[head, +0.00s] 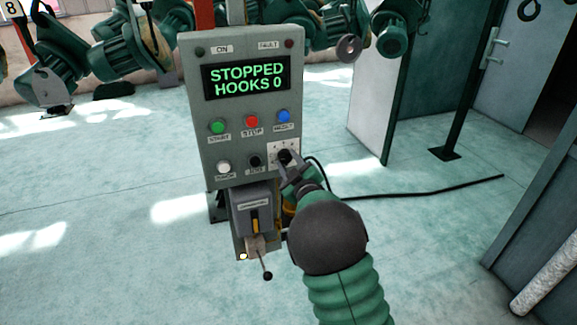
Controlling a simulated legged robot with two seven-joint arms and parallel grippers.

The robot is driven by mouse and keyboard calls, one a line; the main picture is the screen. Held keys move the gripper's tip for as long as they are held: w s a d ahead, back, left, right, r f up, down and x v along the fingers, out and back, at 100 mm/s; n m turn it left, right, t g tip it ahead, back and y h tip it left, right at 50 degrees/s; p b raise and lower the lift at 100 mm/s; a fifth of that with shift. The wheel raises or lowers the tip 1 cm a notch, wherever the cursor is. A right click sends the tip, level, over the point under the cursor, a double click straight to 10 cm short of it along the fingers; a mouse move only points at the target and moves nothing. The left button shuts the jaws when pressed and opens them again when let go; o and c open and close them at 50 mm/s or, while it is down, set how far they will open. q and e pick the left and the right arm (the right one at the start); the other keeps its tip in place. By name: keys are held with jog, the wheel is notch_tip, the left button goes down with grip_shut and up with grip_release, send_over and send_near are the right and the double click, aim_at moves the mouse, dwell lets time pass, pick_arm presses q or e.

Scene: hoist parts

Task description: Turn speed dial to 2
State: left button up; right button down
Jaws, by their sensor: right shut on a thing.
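The grey control panel (240,110) stands upright in the middle of the head view. Its screen (246,80) reads "STOPPED HOOKS 0" in green. The speed dial (284,155) is a dark knob on a white plate (275,147) at the panel's lower right. My right gripper (287,166) comes up from below and is shut on the dial. The fingers cover part of the dial and its plate, so the dial's setting cannot be read. My left gripper is not in view.
Green (217,127), red (252,121) and blue (283,116) buttons sit just above the dial. A grey box with a yellow switch (255,222) and a black-knobbed lever (266,275) are below. A black cable (420,190) runs right. The floor at left is clear.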

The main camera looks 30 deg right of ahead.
jog(key=shift+f, duration=0.1)
dwell(0.4)
jog(key=c, duration=0.9)
grip_release()
jog(key=b+v, duration=0.1)
jog(key=v, duration=1.5)
jog(key=shift+s, duration=0.4)
